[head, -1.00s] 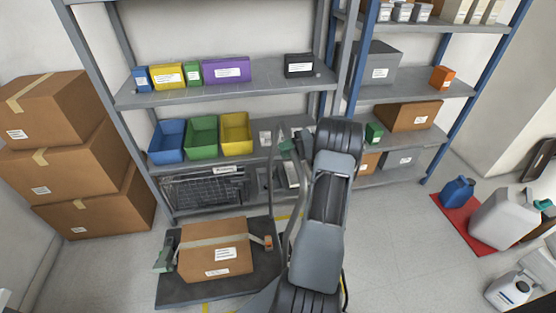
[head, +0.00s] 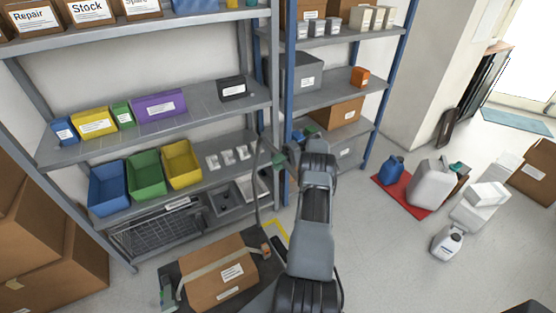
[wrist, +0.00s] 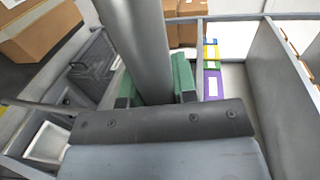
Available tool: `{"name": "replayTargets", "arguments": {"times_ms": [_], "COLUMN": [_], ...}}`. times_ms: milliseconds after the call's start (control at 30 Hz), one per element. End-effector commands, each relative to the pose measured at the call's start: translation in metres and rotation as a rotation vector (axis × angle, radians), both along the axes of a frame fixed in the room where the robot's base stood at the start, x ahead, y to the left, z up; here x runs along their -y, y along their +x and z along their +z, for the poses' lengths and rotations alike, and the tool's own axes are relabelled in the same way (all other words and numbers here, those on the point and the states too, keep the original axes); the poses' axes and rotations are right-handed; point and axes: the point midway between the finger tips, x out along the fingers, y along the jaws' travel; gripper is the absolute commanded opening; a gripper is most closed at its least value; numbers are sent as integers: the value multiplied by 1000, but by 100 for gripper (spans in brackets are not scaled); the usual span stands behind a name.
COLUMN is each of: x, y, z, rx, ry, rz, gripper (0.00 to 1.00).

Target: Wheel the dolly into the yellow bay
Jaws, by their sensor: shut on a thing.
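The dolly (head: 186,258) is a dark low platform in front of the grey shelf, carrying a taped cardboard box (head: 222,277). Its upright grey tube handle (head: 256,190) rises to my gripper (head: 279,155). In the wrist view, the green fingers of my gripper (wrist: 155,80) are shut on the grey handle tube (wrist: 138,50), one on each side. Yellow floor tape (head: 284,228) of the bay shows just right of the dolly's far corner. My arm hides the floor to its right, so the bay's full outline cannot be seen.
The shelf (head: 150,205) with bins and a wire basket (head: 155,232) stands close behind the dolly. Stacked cartons (head: 60,265) are at left. A red mat (head: 402,198) with jugs lies at right. Bare floor lies between my arm and the mat.

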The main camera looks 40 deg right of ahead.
Motion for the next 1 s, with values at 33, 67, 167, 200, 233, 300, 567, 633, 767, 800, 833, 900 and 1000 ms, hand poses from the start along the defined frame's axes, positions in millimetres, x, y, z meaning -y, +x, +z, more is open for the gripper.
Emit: {"name": "replayTargets", "arguments": {"times_ms": [33,67,167,200,233,300,567,633,767,800,833,900,1000], "x": [0,0,1,2,2,2,3,3,2,2,2,2,2], "y": [2,2,2,2,2,1,1,1,1,1,0,0,0], "z": [2,2,1,1,1,1,1,1,0,0,0,1,4], "rx": [5,6,7,7,8,8,7,6,5,5,5,5,5], "ry": [-6,-7,-8,-8,-9,-9,-8,-7,-6,-6,-6,-6,-6], "rz": [-6,-6,-10,-11,-11,-13,-14,-12,-10,-9,-9,-8,-8], "gripper": [0,0,0,0,0,0,39,45,52,52,52,52,52]}}
